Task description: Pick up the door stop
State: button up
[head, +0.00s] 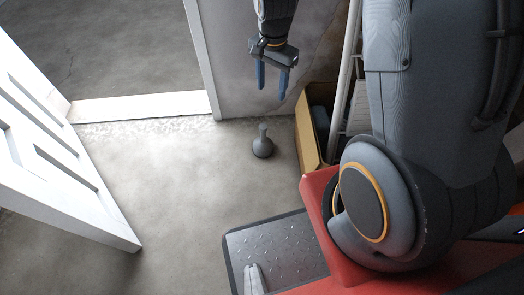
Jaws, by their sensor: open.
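The door stop (263,147) is a small dark grey piece with a rounded base and a narrow neck. It stands on the concrete floor in the head view, right of the doorway and apart from the wall. My gripper (271,88) points downward above and slightly right of it in the picture. Its two blue fingers are apart, with nothing between them. The gripper does not touch the door stop. Nothing hides the door stop.
A white panelled door (62,150) stands open at the left, beside a pale threshold (140,106). A cardboard box (308,130) stands by the wall, right of the door stop. A dark studded mat or plate (275,250) is at the bottom. The floor around the door stop is clear.

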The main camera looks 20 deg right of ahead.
aim_at(263, 134)
jog(key=w+f+m+b, duration=0.2)
jog(key=f+b, duration=0.3)
jog(key=f, duration=0.5)
jog(key=w+f+m+b, duration=0.3)
jog(key=w+f+b, duration=0.1)
jog(key=f, duration=0.6)
jog(key=w+f+m+b, duration=0.2)
jog(key=w+f+b, duration=0.2)
jog(key=f, duration=0.7)
jog(key=shift+b, duration=0.8)
jog(key=shift+m, duration=0.3)
jog(key=shift+d+f+b, duration=0.2)
jog(key=shift+f+b, duration=2.05)
jog(key=shift+f, duration=1.7)
jog(key=shift+c, duration=0.4)
grip_shut()
jog(key=shift+r, duration=0.1)
